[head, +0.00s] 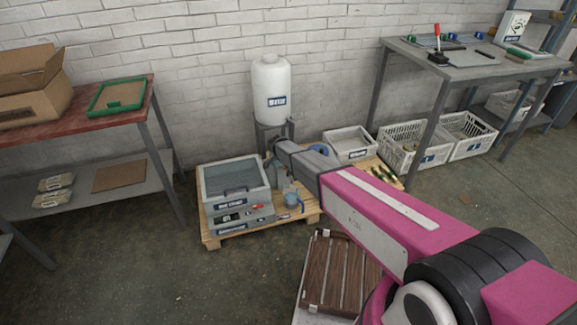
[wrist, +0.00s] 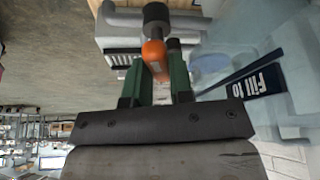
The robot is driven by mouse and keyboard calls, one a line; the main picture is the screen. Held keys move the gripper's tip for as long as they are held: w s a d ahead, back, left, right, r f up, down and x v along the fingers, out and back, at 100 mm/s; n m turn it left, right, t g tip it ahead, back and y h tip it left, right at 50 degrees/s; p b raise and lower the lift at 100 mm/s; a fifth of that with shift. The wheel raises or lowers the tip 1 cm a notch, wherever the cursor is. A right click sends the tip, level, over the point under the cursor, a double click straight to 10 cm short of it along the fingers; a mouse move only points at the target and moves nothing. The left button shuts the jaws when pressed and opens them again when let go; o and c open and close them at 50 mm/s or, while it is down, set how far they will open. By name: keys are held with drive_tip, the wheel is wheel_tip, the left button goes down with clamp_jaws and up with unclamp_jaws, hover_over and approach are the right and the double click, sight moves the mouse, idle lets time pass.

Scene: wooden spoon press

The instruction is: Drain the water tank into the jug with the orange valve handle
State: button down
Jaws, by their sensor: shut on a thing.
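The white water tank (head: 271,95) stands upright on a grey stand against the brick wall in the head view. The orange valve handle (wrist: 154,55) shows in the wrist view, below a dark round knob. My gripper (wrist: 159,72) is shut on the orange handle, with a green finger on each side of it. A pale translucent vessel (wrist: 215,90), seemingly the jug, is at the right in the wrist view; its dark label reads "Fill to". In the head view my arm hides the valve and most of the area under the tank.
Grey bins (head: 350,143) stand at the right. A red-topped bench (head: 110,122) is at the left, a grey table (head: 470,65) at the right. The concrete floor at front left is clear.

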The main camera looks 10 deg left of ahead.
drive_tip(key=shift+m+g+h, duration=0.5)
drive_tip(key=shift+m, duration=1.1)
drive_tip(key=c, duration=1)
unclamp_jaws()
drive_tip(key=shift+r, duration=0.1)
drive_tip(key=v, duration=1)
drive_tip(key=shift+a+r, duration=0.15)
drive_tip(key=shift+r, duration=0.15)
